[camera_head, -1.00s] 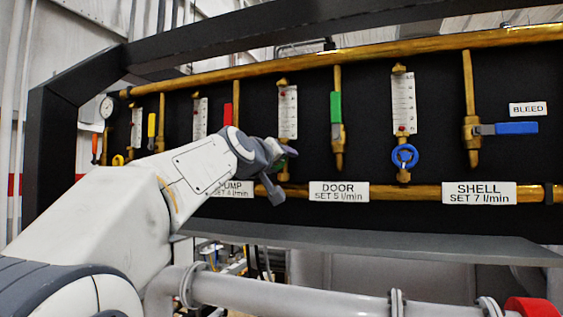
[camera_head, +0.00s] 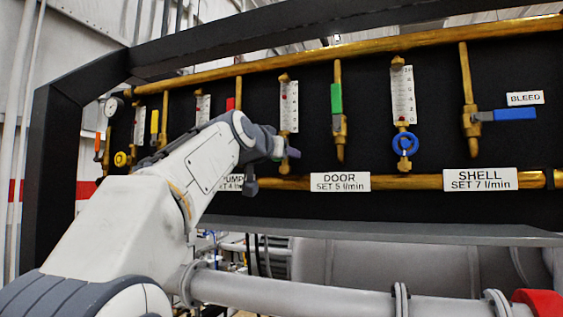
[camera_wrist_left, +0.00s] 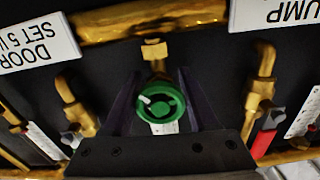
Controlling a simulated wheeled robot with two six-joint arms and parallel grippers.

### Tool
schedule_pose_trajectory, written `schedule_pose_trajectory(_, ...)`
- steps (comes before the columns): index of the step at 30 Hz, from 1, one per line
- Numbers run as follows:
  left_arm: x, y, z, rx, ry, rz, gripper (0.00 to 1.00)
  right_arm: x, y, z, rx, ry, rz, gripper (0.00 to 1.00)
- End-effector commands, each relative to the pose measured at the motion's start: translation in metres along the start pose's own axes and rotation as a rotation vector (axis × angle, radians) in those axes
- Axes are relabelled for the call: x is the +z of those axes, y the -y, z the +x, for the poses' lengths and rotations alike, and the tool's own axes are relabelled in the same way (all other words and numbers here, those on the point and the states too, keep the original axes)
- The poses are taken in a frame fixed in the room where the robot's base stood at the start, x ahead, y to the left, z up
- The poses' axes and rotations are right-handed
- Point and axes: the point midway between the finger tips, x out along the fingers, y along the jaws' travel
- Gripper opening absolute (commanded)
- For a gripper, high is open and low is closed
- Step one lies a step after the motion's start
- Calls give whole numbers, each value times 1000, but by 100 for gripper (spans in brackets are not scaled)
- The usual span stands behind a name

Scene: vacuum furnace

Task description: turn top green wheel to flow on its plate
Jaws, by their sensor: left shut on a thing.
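The green wheel (camera_wrist_left: 160,106) sits below its brass valve stem in the left wrist view, which shows the panel upside down. My left gripper (camera_wrist_left: 160,112) has one dark finger on each side of the wheel and is shut on it. In the head view my left gripper (camera_head: 281,153) is at the foot of a flow meter (camera_head: 289,105) and hides the wheel. The white plate reading DOOR SET 5 l/min (camera_head: 340,182) is to the right of the gripper. The float level in the meter is too small to read. My right gripper is not in view.
A green lever (camera_head: 336,98) and a blue wheel (camera_head: 405,144) are to the right. A blue lever (camera_head: 515,114) and the SHELL plate (camera_head: 480,179) are farther right. A red-handled valve (camera_wrist_left: 264,142) is close beside the gripper. Brass pipes (camera_head: 400,183) run along the panel.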

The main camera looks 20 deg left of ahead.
Motion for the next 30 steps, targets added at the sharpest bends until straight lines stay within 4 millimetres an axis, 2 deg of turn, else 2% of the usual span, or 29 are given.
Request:
schedule_pose_trajectory(9,1,1,0,0,0,302,4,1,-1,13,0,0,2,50)
schedule_pose_trajectory(30,-1,2,0,0,0,955,4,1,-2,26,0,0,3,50)
